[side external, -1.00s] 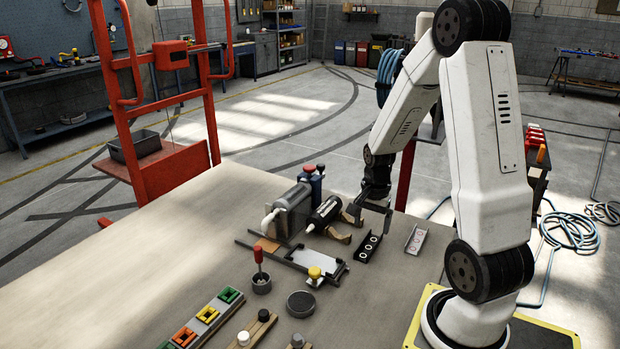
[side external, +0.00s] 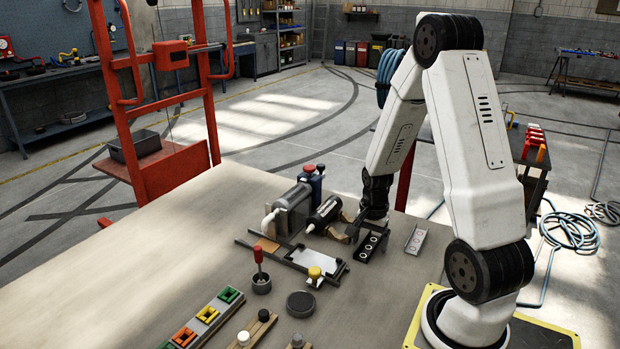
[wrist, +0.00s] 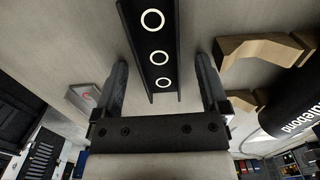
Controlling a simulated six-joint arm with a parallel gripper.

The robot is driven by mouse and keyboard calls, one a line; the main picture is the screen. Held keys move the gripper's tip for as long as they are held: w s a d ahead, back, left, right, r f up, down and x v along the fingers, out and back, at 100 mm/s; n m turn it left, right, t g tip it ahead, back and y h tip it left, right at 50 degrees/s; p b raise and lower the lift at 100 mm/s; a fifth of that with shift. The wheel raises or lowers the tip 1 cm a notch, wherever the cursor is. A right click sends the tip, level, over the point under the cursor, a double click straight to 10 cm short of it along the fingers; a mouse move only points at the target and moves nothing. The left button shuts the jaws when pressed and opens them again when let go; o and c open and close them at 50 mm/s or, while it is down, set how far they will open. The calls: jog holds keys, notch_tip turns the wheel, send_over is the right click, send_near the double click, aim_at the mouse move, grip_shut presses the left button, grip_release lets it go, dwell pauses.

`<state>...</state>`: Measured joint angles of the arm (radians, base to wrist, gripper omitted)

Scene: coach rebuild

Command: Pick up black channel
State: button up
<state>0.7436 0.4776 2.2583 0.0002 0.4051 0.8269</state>
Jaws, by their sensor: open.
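The black channel (side external: 371,245) lies on the table, a dark U-shaped strip with a row of white-ringed holes. It also shows in the wrist view (wrist: 157,38), running from the top edge down between the fingers. My gripper (side external: 366,225) is just above the channel's far part in the side view. In the wrist view my gripper (wrist: 162,88) is open, with one finger on each side of the channel and a gap to both. I cannot tell how high the fingertips are above the table.
A light grey channel (side external: 416,240) lies right of the black one. Wooden cradle blocks (side external: 340,236) and a black bottle (side external: 325,213) stand close on the left. A tray-like fixture (side external: 312,262) with a white plate lies in front left. Bare table (side external: 360,300) lies toward the front.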

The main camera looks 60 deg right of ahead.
aim_at(368, 246)
dwell(0.3)
grip_shut()
jog(key=shift+r, duration=0.25)
notch_tip(368, 246, up, 10)
jog(key=shift+f, duration=0.2)
dwell(0.7)
jog(key=shift+w, duration=0.1)
dwell(0.4)
